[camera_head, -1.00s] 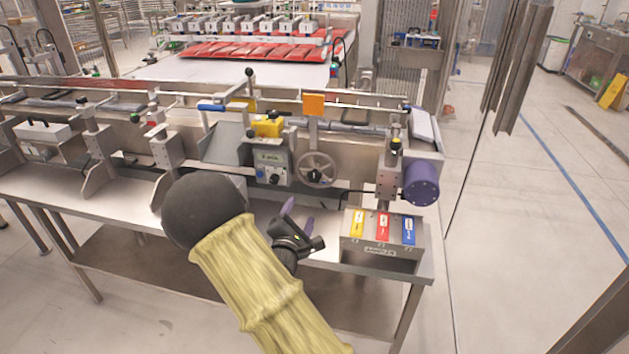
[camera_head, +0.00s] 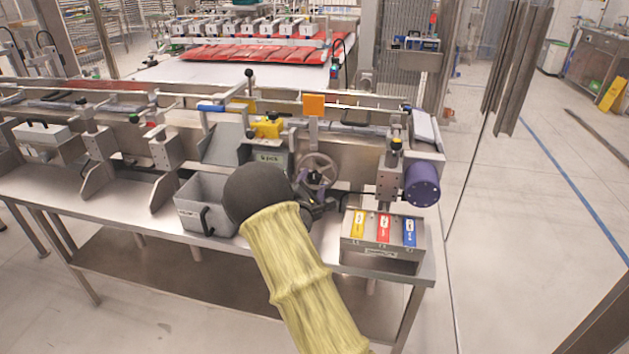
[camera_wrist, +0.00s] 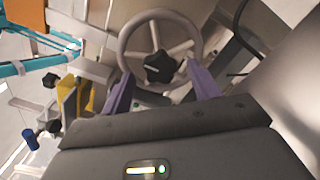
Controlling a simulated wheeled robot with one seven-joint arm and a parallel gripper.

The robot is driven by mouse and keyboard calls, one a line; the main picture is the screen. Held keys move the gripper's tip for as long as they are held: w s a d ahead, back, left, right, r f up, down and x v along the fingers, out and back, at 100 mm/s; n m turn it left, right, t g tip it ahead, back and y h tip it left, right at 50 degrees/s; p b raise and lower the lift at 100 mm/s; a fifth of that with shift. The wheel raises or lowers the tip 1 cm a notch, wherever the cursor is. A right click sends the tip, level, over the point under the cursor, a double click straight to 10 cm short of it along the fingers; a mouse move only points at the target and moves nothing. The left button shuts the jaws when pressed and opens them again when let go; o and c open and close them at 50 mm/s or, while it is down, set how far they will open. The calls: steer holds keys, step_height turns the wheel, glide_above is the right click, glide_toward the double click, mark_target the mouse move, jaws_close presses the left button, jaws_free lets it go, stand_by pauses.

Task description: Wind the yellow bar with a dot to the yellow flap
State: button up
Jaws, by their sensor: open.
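A grey spoked handwheel (camera_head: 320,156) is on the machine's front; in the wrist view the wheel (camera_wrist: 160,14) has a black star knob (camera_wrist: 163,67) at its hub. My gripper (camera_head: 319,180) is at the wheel. Its purple fingers (camera_wrist: 162,86) are apart, one on each side below the knob, with nothing held; contact is unclear. A yellow block (camera_head: 268,127) with black knobs sits up left of the wheel; it also shows in the wrist view (camera_wrist: 74,102). A small yellow piece (camera_head: 250,104) is behind it. I cannot make out a dot or which piece is the bar.
An orange plate (camera_head: 314,104) stands above the wheel. A grey box with yellow, red and blue labels (camera_head: 354,246) is on the table at right. A grey bin (camera_head: 190,213) stands left of my arm. A purple cylinder (camera_head: 422,185) juts out at right.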

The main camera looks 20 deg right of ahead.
mark_target(314, 179)
steer(key=shift+x, duration=1.65)
steer(key=shift+c, duration=0.2)
steer(key=c, duration=0.9)
